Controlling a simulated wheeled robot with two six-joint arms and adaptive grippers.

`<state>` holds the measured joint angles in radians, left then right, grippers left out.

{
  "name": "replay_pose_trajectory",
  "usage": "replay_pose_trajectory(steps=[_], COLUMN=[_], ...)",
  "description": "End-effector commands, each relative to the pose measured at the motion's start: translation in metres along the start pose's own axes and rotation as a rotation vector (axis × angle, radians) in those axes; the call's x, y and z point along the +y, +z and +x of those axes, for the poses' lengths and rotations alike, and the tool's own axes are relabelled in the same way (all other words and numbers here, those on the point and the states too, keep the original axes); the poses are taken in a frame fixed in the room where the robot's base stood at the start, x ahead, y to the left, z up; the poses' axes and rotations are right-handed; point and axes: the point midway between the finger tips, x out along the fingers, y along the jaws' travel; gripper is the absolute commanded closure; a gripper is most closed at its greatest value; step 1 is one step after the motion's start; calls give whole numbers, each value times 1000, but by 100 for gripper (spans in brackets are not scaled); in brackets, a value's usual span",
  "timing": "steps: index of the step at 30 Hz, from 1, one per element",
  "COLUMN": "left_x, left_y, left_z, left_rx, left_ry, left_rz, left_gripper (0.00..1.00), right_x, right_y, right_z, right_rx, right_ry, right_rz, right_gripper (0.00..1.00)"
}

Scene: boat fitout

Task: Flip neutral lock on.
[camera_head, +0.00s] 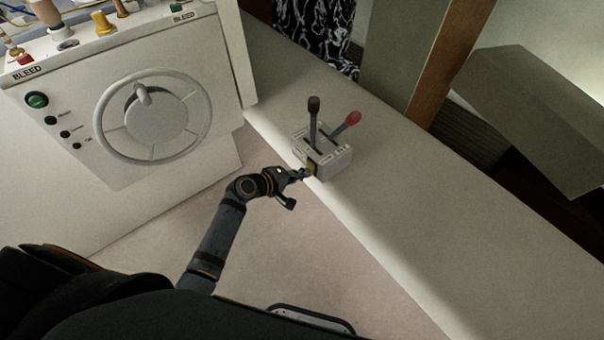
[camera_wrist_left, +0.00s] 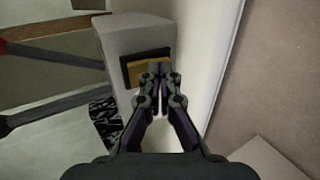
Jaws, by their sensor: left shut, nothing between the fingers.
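A pale grey control box (camera_head: 330,160) sits on the light ledge, with a black-knobbed lever (camera_head: 313,118) and a red-knobbed lever (camera_head: 345,125) rising from its top. On its near side face is a yellow-orange rocker in a dark frame (camera_head: 312,166); the rocker also shows in the left wrist view (camera_wrist_left: 149,66). My left gripper (camera_head: 304,174) is shut and empty, its fingertips at the rocker. In the left wrist view the fingertips (camera_wrist_left: 159,75) overlap the lower edge of the rocker; I cannot tell whether they touch. My right gripper is not in view.
A white console (camera_head: 190,60) with a handwheel (camera_head: 152,116), buttons and bleed labels stands at the left. The ledge (camera_head: 440,220) is clear to the right of the box. A wooden post (camera_head: 438,65) and a grey block (camera_head: 530,120) stand behind.

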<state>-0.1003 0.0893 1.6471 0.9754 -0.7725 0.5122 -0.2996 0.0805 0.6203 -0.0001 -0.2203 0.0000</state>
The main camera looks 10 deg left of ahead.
Motion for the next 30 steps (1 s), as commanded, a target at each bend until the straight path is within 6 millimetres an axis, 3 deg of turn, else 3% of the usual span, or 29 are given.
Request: replay_pose_trajectory(steps=[6,8,30], left_x=[-17,-3,13], left_y=[0,0,0], left_z=[15,8,0], left_rx=[0,0,1], left_ry=[101,96,97], left_rz=[2,1,1], left_gripper=[100,100,100], right_x=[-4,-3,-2], right_y=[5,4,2], right_z=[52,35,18], right_rx=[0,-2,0], right_ry=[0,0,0], right_rz=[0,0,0], right_gripper=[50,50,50])
